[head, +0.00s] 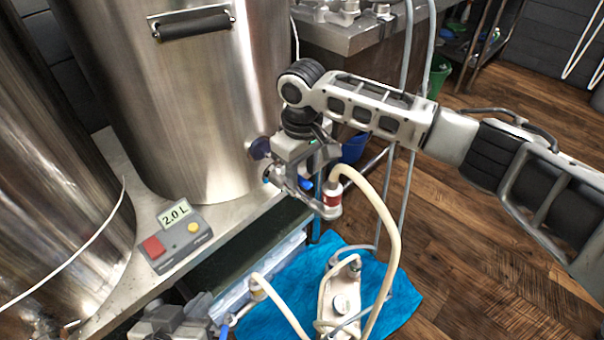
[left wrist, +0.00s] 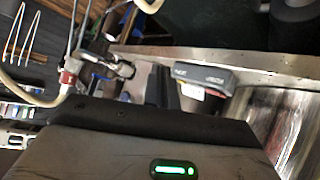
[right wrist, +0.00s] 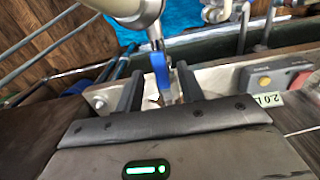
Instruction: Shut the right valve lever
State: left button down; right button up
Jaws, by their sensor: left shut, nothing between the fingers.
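The right valve (head: 328,205) is on the steel kettle, with a red-banded fitting and a cream hose. Its blue lever (head: 305,184) shows just under my right gripper (head: 305,172). In the right wrist view the blue lever (right wrist: 160,72) stands between the two spread fingers of my right gripper (right wrist: 158,92), near their tips. I cannot tell whether they touch it. My left gripper (head: 200,305) is low at the bottom left, shut and empty. Its closed fingers also show in the left wrist view (left wrist: 162,82), pointing toward the control box (left wrist: 203,80).
The control box (head: 175,240) reading 2.0 L, with red and yellow buttons, sits on the bench. A second cream hose and blue lever (head: 224,330) are near my left gripper. A pump (head: 343,300) stands on a blue cloth (head: 400,305). Wooden floor at right is open.

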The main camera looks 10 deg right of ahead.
pick_arm(q)
jog(key=shift+w+d+f, duration=0.1)
jog(key=shift+f, duration=0.1)
pick_arm(e)
jog(key=shift+f, duration=0.35)
